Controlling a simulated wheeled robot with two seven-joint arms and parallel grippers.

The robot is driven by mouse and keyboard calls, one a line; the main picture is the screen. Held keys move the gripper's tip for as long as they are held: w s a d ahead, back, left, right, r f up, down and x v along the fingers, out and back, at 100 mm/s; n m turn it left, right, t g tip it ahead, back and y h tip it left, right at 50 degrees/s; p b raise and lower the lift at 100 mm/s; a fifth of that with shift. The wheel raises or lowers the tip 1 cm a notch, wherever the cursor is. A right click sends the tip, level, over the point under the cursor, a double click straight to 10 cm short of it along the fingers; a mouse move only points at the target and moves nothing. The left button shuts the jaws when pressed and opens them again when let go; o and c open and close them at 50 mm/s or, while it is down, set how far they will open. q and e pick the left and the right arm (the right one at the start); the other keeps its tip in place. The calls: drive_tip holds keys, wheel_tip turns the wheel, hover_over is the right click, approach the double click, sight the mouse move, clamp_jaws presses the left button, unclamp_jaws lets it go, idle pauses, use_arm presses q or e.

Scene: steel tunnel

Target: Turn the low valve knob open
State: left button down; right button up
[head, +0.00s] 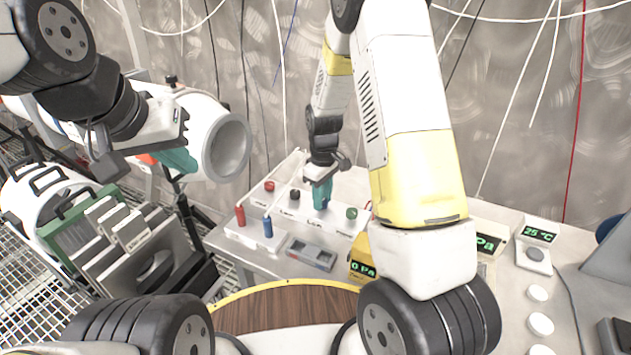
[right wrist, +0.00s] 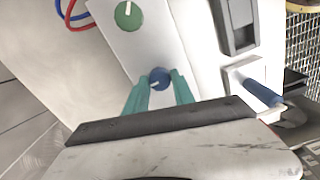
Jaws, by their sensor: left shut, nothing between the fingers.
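The valve panel (head: 330,228) carries a row of small round knobs. A blue knob (right wrist: 159,79) with a pale pointer line shows in the right wrist view. My right gripper (right wrist: 159,88) has its two teal fingers on either side of this blue knob, apart, with narrow gaps visible. In the head view my right gripper (head: 321,194) points down at the panel and hides the blue knob. The panel's labels are too small to read surely. My left gripper (head: 178,160) is shut and empty, away at the left near a white cylinder.
A green knob (head: 352,213), a black knob (head: 295,195) and a red knob (head: 270,186) share the panel. Upright red (head: 240,215) and blue (head: 267,226) handles stand in front. A yellow gauge (head: 362,267) reads 0 Pa. The white cylinder (head: 228,145) is at left.

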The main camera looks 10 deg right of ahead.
clamp_jaws()
drive_tip(key=m, duration=0.3)
drive_tip(key=shift+m, duration=0.4)
drive_tip(key=m, duration=0.4)
drive_tip(key=shift+m, duration=0.3)
drive_tip(key=m, duration=0.4)
drive_tip(key=shift+m, duration=2.8)
